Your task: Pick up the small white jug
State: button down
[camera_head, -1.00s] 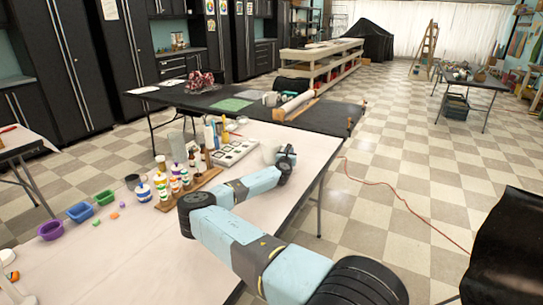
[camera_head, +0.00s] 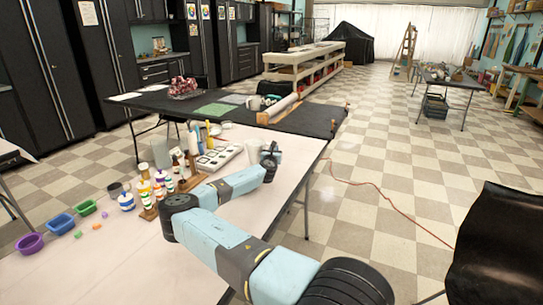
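A small white object (camera_head: 253,149), probably the white jug, is at the far end of the white table (camera_head: 292,172), near its right corner. It is small, and my gripper partly covers it. My gripper (camera_head: 268,156) is at the end of my light-blue arm, immediately right of the white object. Whether its fingers touch or enclose the object cannot be made out. The finger opening is too small and turned away to read.
A white palette tray (camera_head: 220,158), a wooden rack (camera_head: 188,187) and several paint bottles (camera_head: 127,202) stand left of my gripper. A purple bowl (camera_head: 29,243) and a blue bowl (camera_head: 61,223) are farther left. A black table (camera_head: 150,101) stands behind. A black chair (camera_head: 497,240) is at right.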

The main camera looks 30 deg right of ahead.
jog(key=s+r, duration=1)
jog(key=s, duration=0.3)
jog(key=shift+s, duration=0.4)
